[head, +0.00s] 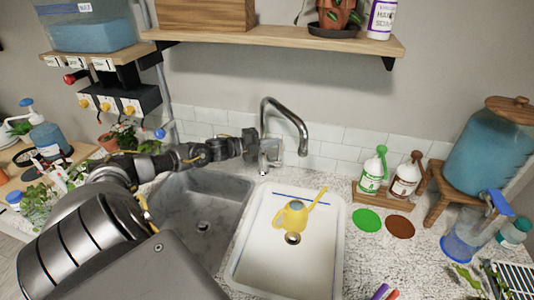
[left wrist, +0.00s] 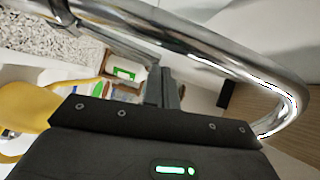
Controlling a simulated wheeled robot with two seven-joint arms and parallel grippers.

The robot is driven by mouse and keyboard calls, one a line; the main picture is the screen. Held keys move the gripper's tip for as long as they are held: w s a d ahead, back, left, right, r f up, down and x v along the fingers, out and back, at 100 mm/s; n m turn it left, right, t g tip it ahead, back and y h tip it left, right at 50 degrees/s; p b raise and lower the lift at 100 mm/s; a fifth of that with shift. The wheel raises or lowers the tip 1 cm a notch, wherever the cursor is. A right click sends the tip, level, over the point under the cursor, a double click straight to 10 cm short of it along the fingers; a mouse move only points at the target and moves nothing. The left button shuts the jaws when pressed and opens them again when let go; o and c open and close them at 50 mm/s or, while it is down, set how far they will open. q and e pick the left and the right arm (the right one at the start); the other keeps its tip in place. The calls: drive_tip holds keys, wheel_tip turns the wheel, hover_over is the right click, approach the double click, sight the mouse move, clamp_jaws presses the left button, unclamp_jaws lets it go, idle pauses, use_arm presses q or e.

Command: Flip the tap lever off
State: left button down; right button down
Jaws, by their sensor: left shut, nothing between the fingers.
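The chrome tap (head: 287,112) rises behind the sinks, and its curved spout reaches over to the right. My left gripper (head: 256,146) is shut and empty, right at the tap's upright. I cannot tell whether it touches the tap. The tap's base (head: 271,152) shows just beside the gripper; the lever cannot be made out clearly there. In the left wrist view the spout (left wrist: 215,52) arches close across the picture, beyond the shut fingertips (left wrist: 165,88). No water stream is visible under the spout. My right gripper is not in view.
A yellow watering can (head: 293,217) stands in the white right basin (head: 258,262); the grey left basin (head: 180,232) looks empty. A wooden shelf (head: 290,38) hangs above the tap. Green and brown pump bottles (head: 373,172) stand to the right.

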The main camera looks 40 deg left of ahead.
use_arm(q)
drive_tip(key=shift+w+a+r+b, duration=0.1)
drive_tip(key=shift+w+a+b, duration=0.2)
drive_tip(key=shift+w, duration=0.1)
drive_tip(key=shift+r, duration=0.1)
drive_tip(key=shift+d, duration=0.1)
drive_tip(key=s+d+r+v, duration=0.1)
drive_tip(key=d+v, duration=0.1)
drive_tip(key=v, duration=1)
drive_tip(key=shift+s, duration=0.35)
